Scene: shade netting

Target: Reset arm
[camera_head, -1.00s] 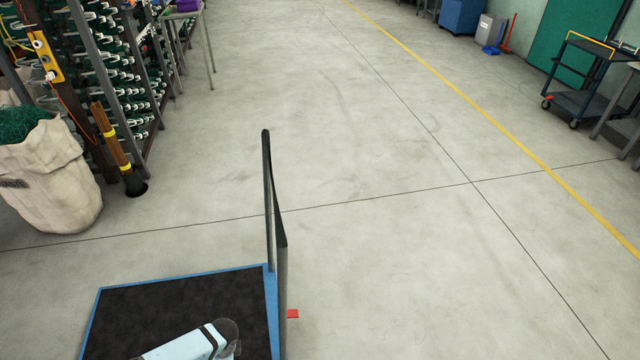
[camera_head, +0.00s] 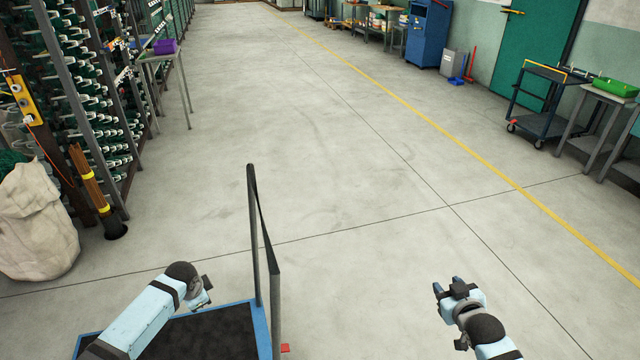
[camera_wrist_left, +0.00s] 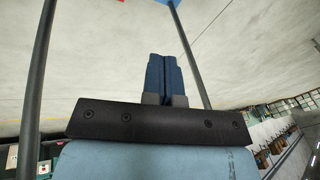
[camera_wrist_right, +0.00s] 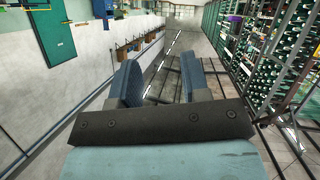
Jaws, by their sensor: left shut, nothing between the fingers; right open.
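My right gripper (camera_head: 451,288) is raised over bare floor at the lower right of the head view. Its two blue fingers stand apart with nothing between them, as the right wrist view (camera_wrist_right: 160,85) also shows. My left arm reaches in from the lower left of the head view, over the cart. My left gripper (camera_head: 208,290) shows only in part there. In the left wrist view (camera_wrist_left: 163,78) its blue fingers are pressed together and hold nothing.
A platform cart with a blue edge and dark deck (camera_head: 215,335) stands below my left arm, its dark upright handle (camera_head: 270,250) beside the left gripper. A white sack (camera_head: 35,225) and racks (camera_head: 80,90) line the left. A dark trolley (camera_head: 540,105) stands far right. The middle floor is clear.

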